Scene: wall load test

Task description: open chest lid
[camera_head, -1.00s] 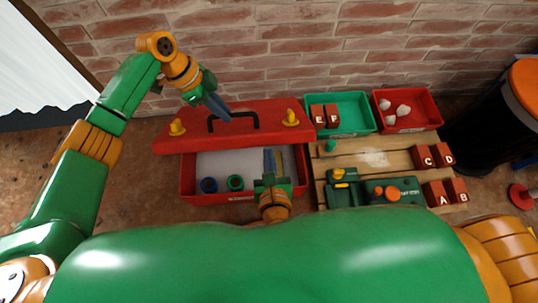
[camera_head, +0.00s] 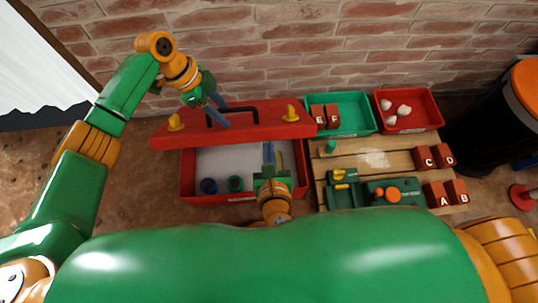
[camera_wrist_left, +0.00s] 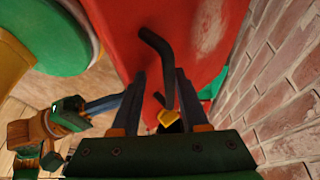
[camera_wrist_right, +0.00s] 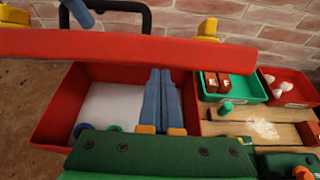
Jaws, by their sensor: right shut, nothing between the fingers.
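The red chest (camera_head: 187,185) stands open at the front, its red lid (camera_head: 270,122) raised and tilted above it at the wall side. The lid has a black handle (camera_head: 255,113) and yellow latches (camera_head: 175,123). My left gripper (camera_head: 220,116) is open at the handle. In the left wrist view the handle (camera_wrist_left: 158,45) passes in the gap between the spread fingers (camera_wrist_left: 160,75); contact is not clear. My right gripper (camera_head: 269,148) is shut and empty over the chest's inside, below the lid's edge. In the right wrist view its fingers (camera_wrist_right: 160,72) lie together.
Blue and green rings (camera_head: 209,186) lie in the chest. To the right are a green bin (camera_head: 352,105), a red bin (camera_head: 418,111) with white lumps, and a wooden pallet (camera_head: 375,147) with lettered blocks and tools. A brick wall (camera_head: 270,55) stands behind; a black barrel (camera_head: 490,120) is far right.

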